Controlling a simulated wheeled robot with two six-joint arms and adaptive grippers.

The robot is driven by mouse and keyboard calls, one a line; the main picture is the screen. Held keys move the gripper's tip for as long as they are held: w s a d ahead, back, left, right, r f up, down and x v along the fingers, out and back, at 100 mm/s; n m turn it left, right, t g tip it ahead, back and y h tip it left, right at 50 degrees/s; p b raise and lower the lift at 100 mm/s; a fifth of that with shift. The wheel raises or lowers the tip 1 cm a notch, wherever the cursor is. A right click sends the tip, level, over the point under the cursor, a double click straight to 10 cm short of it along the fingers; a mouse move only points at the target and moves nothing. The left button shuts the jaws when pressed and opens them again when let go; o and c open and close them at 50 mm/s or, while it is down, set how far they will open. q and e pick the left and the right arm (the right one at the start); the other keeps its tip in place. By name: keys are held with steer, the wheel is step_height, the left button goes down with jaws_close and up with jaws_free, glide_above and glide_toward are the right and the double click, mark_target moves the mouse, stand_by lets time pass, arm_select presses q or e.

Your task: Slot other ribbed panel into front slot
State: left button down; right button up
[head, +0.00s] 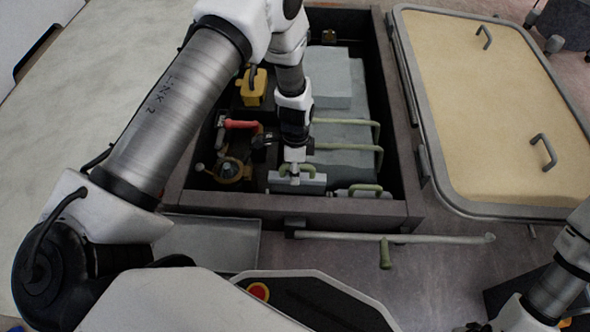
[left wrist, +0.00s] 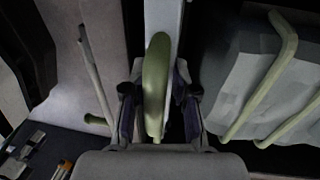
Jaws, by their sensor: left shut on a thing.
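In the head view my left gripper (head: 293,166) is low inside the open locker, near its front wall. It is shut on the green handle of a light grey panel (head: 312,183). In the left wrist view the curved green handle (left wrist: 156,85) stands between the two fingers of the left gripper (left wrist: 157,105), with the pale panel (left wrist: 163,14) beyond it. A second grey panel with a green handle (head: 358,189) sits to the right by the front wall. The slots and the panels' lower parts are hidden. Part of my right arm shows at lower right, but its gripper does not.
The locker's wooden rim (head: 240,203) surrounds grey blocks (head: 345,135) with green rails, a yellow part (head: 253,87) and a red-handled valve (head: 240,124). A long rod (head: 440,238) with a green grip lies in front. The beige hatch lid (head: 490,110) lies to the right.

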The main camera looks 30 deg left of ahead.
arm_select(q)
steer(key=shift+f+b, duration=2.15)
steer(key=shift+f, duration=1.75)
steer(key=c, duration=0.8)
jaws_free()
steer(key=shift+r, duration=0.1)
step_height(320, 180, up, 12)
glide_above(295, 187)
steer(key=w+a, duration=0.2)
steer(key=w, duration=0.1)
steer(key=shift+w+d, duration=0.1)
steer(key=shift+d, duration=0.05)
